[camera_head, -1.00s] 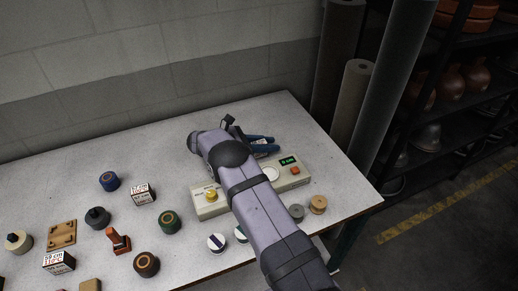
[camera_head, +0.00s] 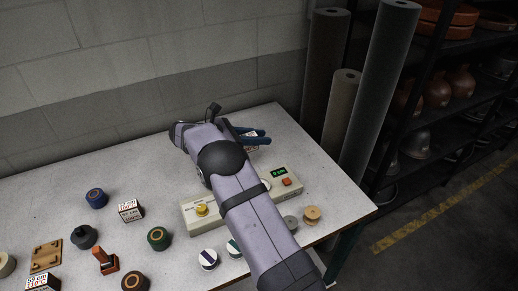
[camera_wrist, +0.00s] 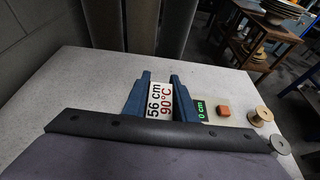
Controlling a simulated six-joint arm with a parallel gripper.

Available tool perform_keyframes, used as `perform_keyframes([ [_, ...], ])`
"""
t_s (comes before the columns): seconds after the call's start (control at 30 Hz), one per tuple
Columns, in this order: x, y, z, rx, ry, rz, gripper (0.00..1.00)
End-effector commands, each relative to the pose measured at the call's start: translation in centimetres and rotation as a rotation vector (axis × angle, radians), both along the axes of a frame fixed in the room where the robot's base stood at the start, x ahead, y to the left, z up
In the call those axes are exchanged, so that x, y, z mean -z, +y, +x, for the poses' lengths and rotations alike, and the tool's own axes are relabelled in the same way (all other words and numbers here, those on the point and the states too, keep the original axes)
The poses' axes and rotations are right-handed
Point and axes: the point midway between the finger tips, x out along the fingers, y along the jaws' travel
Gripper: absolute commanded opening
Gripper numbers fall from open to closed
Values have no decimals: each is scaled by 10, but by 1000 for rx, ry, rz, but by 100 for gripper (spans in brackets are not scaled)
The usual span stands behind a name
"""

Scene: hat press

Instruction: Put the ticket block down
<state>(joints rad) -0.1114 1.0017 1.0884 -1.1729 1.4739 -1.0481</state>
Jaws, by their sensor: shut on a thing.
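My gripper (camera_head: 252,137) has blue fingers, which also show in the wrist view (camera_wrist: 160,80). They are shut on a white ticket block (camera_wrist: 159,101) marked "56 cm" in black and "90°C" in red. In the head view only a sliver of the block shows by the fingers, behind the control panel (camera_head: 225,201). I cannot tell whether the block touches the table. Two more ticket blocks stand at the left, one in mid-table (camera_head: 130,211) and one at the front (camera_head: 42,282).
The panel has a yellow knob (camera_head: 202,210), a green "0 cm" display (camera_head: 279,171) and an orange button (camera_head: 287,182). Several round pieces, a stamp (camera_head: 105,261) and a wooden tray (camera_head: 47,256) fill the left. The table (camera_head: 150,155) is bare at the back.

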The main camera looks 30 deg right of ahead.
Motion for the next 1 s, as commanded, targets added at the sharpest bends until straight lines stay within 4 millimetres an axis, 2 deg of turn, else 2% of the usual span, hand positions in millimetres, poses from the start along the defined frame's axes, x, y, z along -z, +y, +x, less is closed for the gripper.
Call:
perform_keyframes([
  [0.2, -15, 0, 0, 1, 0, 0, 2],
  [0.4, -16, 2, 0, -2, 0, 0, 2],
  [0.53, -15, 13, 4, -23, -1, 0, 2],
  [0.67, -21, 40, 13, -72, -5, 0, 2],
  [0.83, -40, 96, 21, -173, -6, 0, 2],
  [0.93, -63, 129, 27, -288, -8, 2, 2],
  [1.0, -75, 151, 43, -414, -6, 0, 2],
])
